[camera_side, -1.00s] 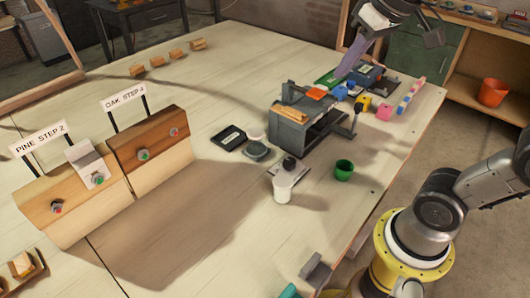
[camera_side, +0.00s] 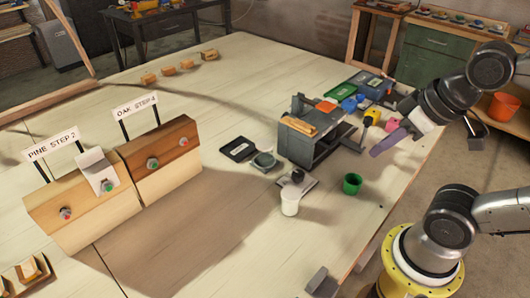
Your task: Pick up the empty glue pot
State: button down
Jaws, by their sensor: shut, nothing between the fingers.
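Two small pots stand upright on the bench in the side view. One is a green cup (camera_side: 352,184) with an open top and a dark inside. The other is a white cup (camera_side: 290,204), in front of a small plate with a dark knob (camera_side: 298,177). I cannot tell for sure which is the glue pot, nor see the white cup's bottom inside. My gripper (camera_side: 376,152), with long purple fingers, is shut and empty. In the picture it is above and right of the green cup, apart from both cups.
A grey box-shaped tool (camera_side: 297,148) with wood on top stands left of my gripper. Colored small items, including a yellow one (camera_side: 371,115) and a pink one (camera_side: 391,125), lie behind. Sloped wooden blocks (camera_side: 157,160) with signs stand left. The bench front is mostly clear.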

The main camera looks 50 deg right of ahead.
jog(key=c, duration=1.5)
grip_release()
jog(key=shift+c, duration=0.2)
jog(key=o, duration=1.4)
